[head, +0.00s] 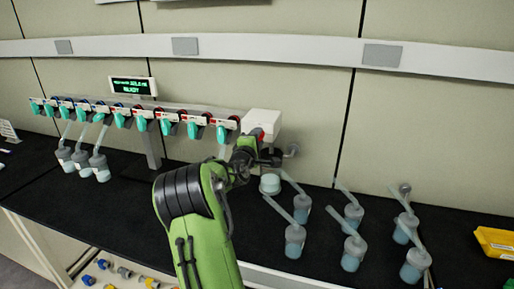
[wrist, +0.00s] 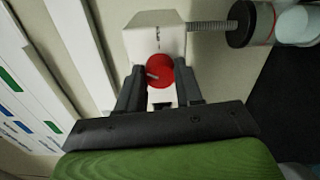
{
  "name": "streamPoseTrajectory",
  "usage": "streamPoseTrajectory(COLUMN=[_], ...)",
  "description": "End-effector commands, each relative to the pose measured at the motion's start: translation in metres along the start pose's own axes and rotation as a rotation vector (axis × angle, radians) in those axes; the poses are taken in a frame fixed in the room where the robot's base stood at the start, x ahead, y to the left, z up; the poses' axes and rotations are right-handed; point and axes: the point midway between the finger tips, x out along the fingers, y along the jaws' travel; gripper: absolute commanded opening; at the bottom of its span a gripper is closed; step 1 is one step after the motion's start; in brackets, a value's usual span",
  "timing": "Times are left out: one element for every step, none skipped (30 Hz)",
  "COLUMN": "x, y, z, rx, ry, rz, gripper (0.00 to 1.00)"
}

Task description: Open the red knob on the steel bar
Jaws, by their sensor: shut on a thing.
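The red knob (wrist: 158,72) sits on the face of a white box (wrist: 150,27) in the wrist view. My gripper (wrist: 159,84) has one dark finger on each side of the knob and is shut on it. In the head view the white box (head: 262,123) is at the right end of the steel bar (head: 185,108), and a bit of the red knob (head: 258,133) shows past my gripper (head: 257,150). My green arm reaches up to it from below. Most of the knob is hidden in the head view.
A row of valves with teal handles (head: 141,124) runs along the bar to the left. Flasks stand on the black bench, some at left (head: 99,165) and several at right (head: 295,240). A yellow tray (head: 497,242) lies at far right. A small display (head: 133,86) stands behind the bar.

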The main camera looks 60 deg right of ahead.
Motion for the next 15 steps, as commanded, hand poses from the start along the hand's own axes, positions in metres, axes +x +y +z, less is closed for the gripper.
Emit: streamPoseTrajectory(x=[-0.0001, -0.0002, -0.0002, -0.0001, -0.0001, -0.0002, -0.0002, -0.0002, -0.0002, -0.0002, -0.0002, -0.0002, -0.0002, -0.0001, -0.0001], y=[-0.0049, -0.0049, -0.0054, -0.0054, -0.0053, -0.0054, -0.0055, -0.0056, -0.0059, -0.0058, -0.0057, -0.006, -0.0061, -0.006, -0.0062], z=[0.0, 0.0002, 0.0001, -0.0001, -0.0002, -0.0001, 0.0, -0.0001, -0.0002, -0.0003, -0.0003, -0.0002, -0.0002, -0.0003, -0.0002], rx=[0.045, 0.074, 0.112, 0.14, 0.169, 0.208, 0.236, 0.264, 0.302, 0.331, 0.359, 0.397, 0.426, 0.454, 0.492], ry=[-0.001, -0.002, -0.002, -0.001, -0.001, -0.001, -0.001, -0.001, -0.001, -0.001, 0.0, -0.001, -0.001, -0.001, -0.001], rz=[0.003, 0.003, 0.002, 0.002, 0.003, 0.002, 0.002, 0.002, 0.001, 0.001, 0.002, 0.001, 0.001, 0.001, 0.001], gripper=[0.05, 0.05, 0.05, 0.05, 0.05, 0.05, 0.05, 0.05, 0.05, 0.05, 0.05, 0.05, 0.05, 0.05, 0.05])
